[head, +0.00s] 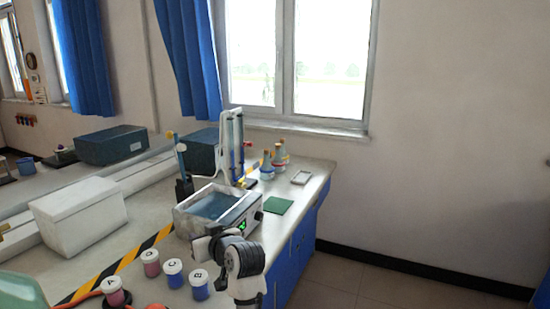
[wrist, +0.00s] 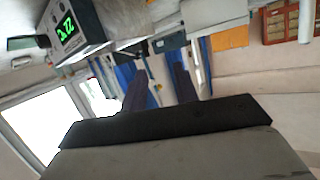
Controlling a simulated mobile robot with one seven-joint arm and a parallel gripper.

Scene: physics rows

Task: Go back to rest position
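My gripper (wrist: 160,80) shows in the wrist view with its two dark fingers apart and nothing between them. It is raised and tilted, with the room and windows behind the fingers. In the head view my arm (head: 240,265) reaches up at the bottom centre, in front of the water bath; the fingertips cannot be made out there. The water bath (head: 215,208) is a pale box with a bluish basin and a green lit display. Its display side also shows at the upper left of the wrist view (wrist: 72,28).
Several lidded jars (head: 174,275) with letters stand left of my arm. A white box (head: 80,215) and dark bin (head: 110,145) are farther left. A green mat (head: 277,205), bottles (head: 267,168) and a stand (head: 231,145) are behind. Open floor (head: 370,285) lies right of the bench.

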